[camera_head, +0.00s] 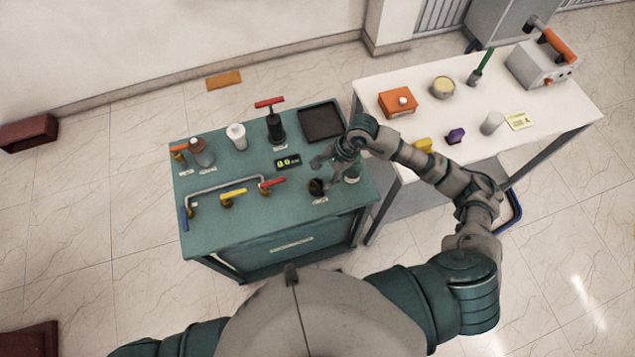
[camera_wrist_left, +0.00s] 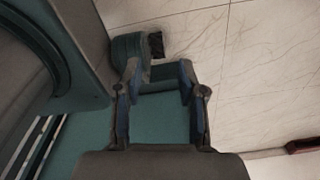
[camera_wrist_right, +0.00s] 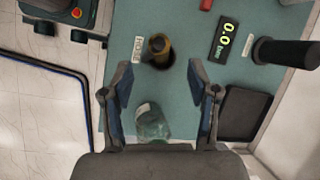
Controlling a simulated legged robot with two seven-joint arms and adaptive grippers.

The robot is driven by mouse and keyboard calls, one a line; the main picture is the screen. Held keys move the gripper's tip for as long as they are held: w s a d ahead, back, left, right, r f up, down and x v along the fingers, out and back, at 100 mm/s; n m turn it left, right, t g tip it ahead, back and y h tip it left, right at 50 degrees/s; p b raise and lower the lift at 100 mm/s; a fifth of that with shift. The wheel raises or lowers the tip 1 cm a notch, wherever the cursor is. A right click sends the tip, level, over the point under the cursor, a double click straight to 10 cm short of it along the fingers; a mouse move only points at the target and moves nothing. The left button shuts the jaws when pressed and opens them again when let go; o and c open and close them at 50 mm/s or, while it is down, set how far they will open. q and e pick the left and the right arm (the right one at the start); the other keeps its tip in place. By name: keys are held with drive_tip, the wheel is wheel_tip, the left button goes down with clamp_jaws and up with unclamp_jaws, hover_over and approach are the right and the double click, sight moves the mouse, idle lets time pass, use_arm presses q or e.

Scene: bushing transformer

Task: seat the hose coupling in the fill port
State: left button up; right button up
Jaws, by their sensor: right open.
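A short dark fitting with a brass-coloured body (camera_head: 317,187) stands near the front right of the green bench, beside a small label. In the right wrist view the fitting (camera_wrist_right: 160,47) lies beyond the fingertips. My right gripper (camera_head: 321,162) is open and empty above the bench, just behind the fitting. Its spread fingers (camera_wrist_right: 165,76) show in the right wrist view. My left gripper (camera_wrist_left: 159,68) is open and empty, in the left wrist view only, low beside my body.
A white table (camera_head: 560,95) stands right.

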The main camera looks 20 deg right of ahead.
sight(314, 183)
drive_tip(key=shift+a+f, duration=0.8)
drive_tip(key=shift+a, duration=0.2)
drive_tip(key=shift+a+f, duration=0.25)
drive_tip(key=shift+a, duration=0.05)
drive_tip(key=p+x, duration=0.1)
drive_tip(key=x, duration=0.1)
drive_tip(key=d+p+x, duration=0.1)
drive_tip(key=x, duration=0.1)
drive_tip(key=shift+a+f, duration=0.1)
drive_tip(key=shift+f, duration=0.45)
drive_tip(key=shift+d, duration=0.35)
drive_tip(key=c, duration=0.3)
drive_tip(key=shift+a, duration=0.2)
drive_tip(key=c, duration=0.4)
drive_tip(key=shift+a, duration=0.15)
drive_tip(key=c, duration=0.4)
drive_tip(key=shift+a, duration=0.1)
clamp_jaws()
use_arm(q)
drive_tip(key=shift+w+a+r, duration=0.2)
drive_tip(key=shift+a+r, duration=0.1)
drive_tip(key=shift+r, duration=0.25)
drive_tip(key=shift+w+a+r, duration=0.2)
drive_tip(key=shift+a+r, duration=0.1)
drive_tip(key=shift+r, duration=0.2)
use_arm(e)
drive_tip(key=shift+r, duration=0.15)
